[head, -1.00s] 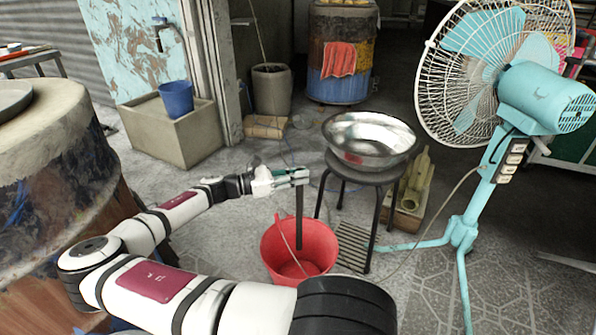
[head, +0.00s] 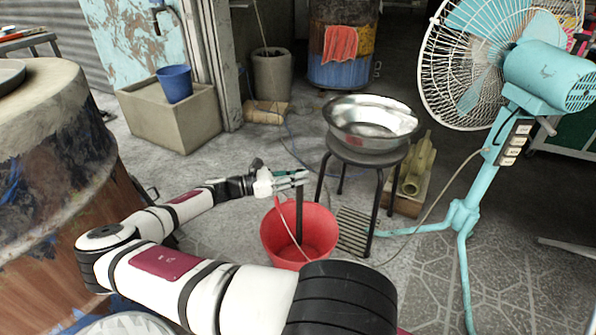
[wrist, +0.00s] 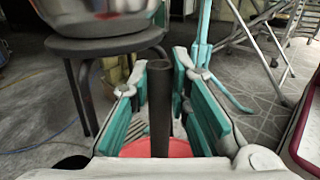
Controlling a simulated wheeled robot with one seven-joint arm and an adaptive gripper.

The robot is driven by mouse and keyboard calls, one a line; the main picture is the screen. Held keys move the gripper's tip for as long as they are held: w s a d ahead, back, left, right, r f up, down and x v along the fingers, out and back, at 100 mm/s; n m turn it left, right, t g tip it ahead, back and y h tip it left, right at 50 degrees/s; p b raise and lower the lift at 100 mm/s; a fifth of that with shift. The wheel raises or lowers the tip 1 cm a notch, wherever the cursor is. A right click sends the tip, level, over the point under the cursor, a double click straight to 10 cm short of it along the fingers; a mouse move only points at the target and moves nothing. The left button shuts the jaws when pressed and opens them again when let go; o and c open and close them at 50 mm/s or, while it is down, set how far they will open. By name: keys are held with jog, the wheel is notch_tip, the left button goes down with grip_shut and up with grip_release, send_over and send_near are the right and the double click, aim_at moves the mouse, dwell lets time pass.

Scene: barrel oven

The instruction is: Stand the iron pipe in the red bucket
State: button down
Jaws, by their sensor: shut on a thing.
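The iron pipe (head: 299,217) is a dark, upright tube. My gripper (head: 291,179) is shut on it near its top end, over the red bucket (head: 327,221). The pipe's lower part is inside the bucket's opening in the head view. I cannot tell whether its lower end touches the bucket's bottom. In the wrist view the pipe (wrist: 159,108) stands between the teal-padded fingers, its open top end showing, with the red bucket (wrist: 180,148) below.
A black stool (head: 366,158) with a metal basin (head: 371,120) stands right behind the bucket. A teal fan (head: 497,150) is at the right, its cable crossing the floor. A large barrel (head: 70,190) is at the left. Patterned floor at the front right is clear.

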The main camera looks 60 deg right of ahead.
jog(key=shift+f, duration=1.7)
jog(key=c, duration=1.4)
grip_release()
jog(key=shift+f, duration=0.1)
jog(key=v, duration=1.2)
